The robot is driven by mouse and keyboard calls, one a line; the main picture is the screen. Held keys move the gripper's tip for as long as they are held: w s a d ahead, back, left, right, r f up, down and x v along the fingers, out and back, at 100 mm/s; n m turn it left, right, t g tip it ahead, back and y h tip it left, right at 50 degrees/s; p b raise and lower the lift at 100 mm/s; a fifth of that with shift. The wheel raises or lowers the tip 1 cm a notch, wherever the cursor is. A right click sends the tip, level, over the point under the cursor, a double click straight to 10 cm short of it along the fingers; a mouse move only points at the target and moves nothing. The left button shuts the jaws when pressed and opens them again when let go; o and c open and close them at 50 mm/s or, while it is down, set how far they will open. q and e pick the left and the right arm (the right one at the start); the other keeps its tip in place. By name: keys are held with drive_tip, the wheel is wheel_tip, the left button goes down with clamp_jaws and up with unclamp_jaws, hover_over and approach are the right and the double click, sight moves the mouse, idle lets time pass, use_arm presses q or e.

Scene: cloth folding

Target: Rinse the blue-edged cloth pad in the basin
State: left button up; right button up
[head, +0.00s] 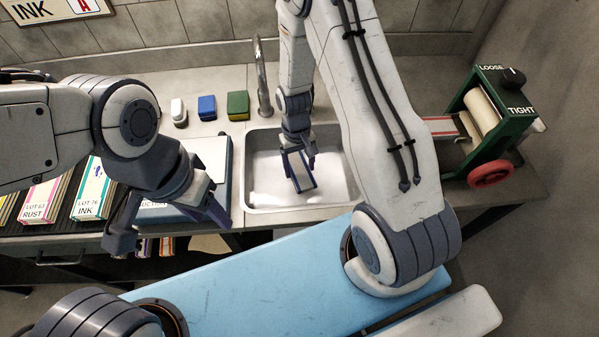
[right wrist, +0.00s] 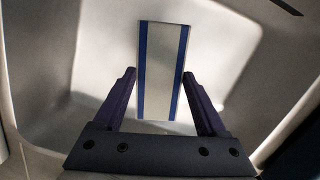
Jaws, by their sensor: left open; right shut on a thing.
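The blue-edged cloth pad (head: 301,172) is a narrow white strip with blue long edges, inside the white basin (head: 340,187). It also shows in the right wrist view (right wrist: 161,72), lengthwise between the two fingers. My right gripper (head: 300,168) is shut on the pad, reaching down into the basin; its fingers (right wrist: 160,78) flank the pad's blue edges. I cannot tell whether the pad touches the basin floor or how wet it is. My left gripper (head: 207,208) is open and empty, left of the basin, over a pale slab with a dark blue edge.
A tap (head: 262,80) stands behind the basin. White, blue (head: 207,107) and green (head: 238,105) blocks sit behind left. A green roller press (head: 490,120) with a LOOSE/TIGHT knob and red wheel stands at the right.

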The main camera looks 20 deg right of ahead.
wheel_tip(320, 180, up, 10)
drive_tip(key=p, duration=0.7)
drive_tip(key=shift+p, duration=0.4)
idle(1.8)
wheel_tip(320, 180, up, 4)
drive_tip(key=p, duration=0.3)
drive_tip(key=shift+f, duration=0.1)
idle(0.4)
drive_tip(key=b, duration=0.7)
hover_over(302, 166)
wheel_tip(302, 166, down, 4)
drive_tip(key=shift+p, duration=0.3)
